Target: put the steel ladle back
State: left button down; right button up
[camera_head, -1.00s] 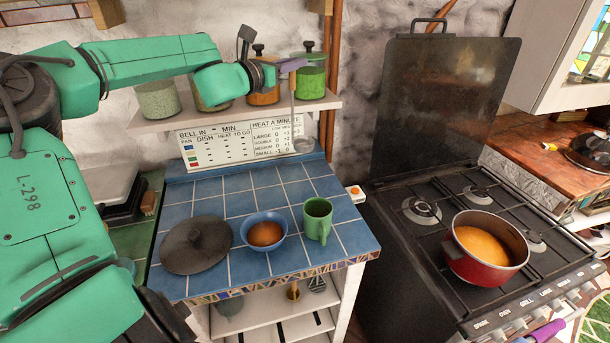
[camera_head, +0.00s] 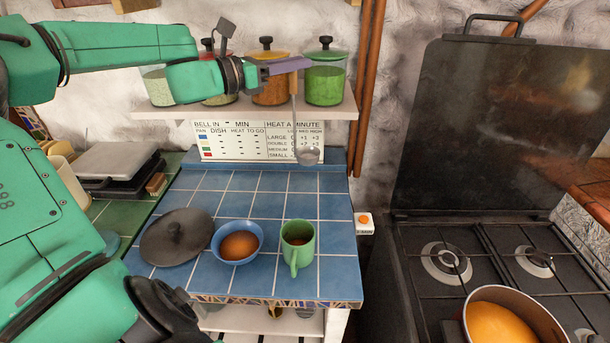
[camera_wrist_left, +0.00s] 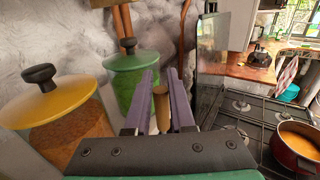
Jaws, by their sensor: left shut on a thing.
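The steel ladle (camera_head: 307,156) hangs upright from my left gripper (camera_head: 290,66), its bowl low, in front of the right end of the wall chart. The left gripper is shut on the top of its handle, in front of the jar shelf. In the left wrist view, the end of the brown handle (camera_wrist_left: 160,105) shows between the purple fingers (camera_wrist_left: 163,100). I cannot tell whether the ladle touches the shelf edge. My right gripper is not in view.
The shelf (camera_head: 240,113) holds several jars, with an orange jar (camera_head: 270,84) and a green jar (camera_head: 325,80) close behind the gripper. Below, a dark lid (camera_head: 170,245), a blue bowl (camera_head: 225,256) and a green mug (camera_head: 299,235) stand on blue tiles. The stove with a red pot (camera_head: 512,300) is right.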

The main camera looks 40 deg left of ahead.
pick_arm(q)
notch_tip(320, 180, down, 6)
jog(key=s+a+r, duration=0.1)
jog(key=s, duration=0.1)
send_over(306, 156)
jog(key=a+v, duration=0.1)
jog(key=v, duration=0.2)
notch_tip(306, 156, down, 9)
notch_tip(306, 156, down, 4)
jog(key=shift+d+f+p, duration=0.15)
jog(key=shift+f+p, duration=0.1)
jog(key=shift+p, duration=0.25)
jog(key=c, duration=0.8)
grip_release()
jog(key=shift+o, duration=0.2)
jog(key=shift+s, duration=0.1)
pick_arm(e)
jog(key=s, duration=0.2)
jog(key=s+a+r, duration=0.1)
pick_arm(q)
jog(key=shift+r, duration=0.15)
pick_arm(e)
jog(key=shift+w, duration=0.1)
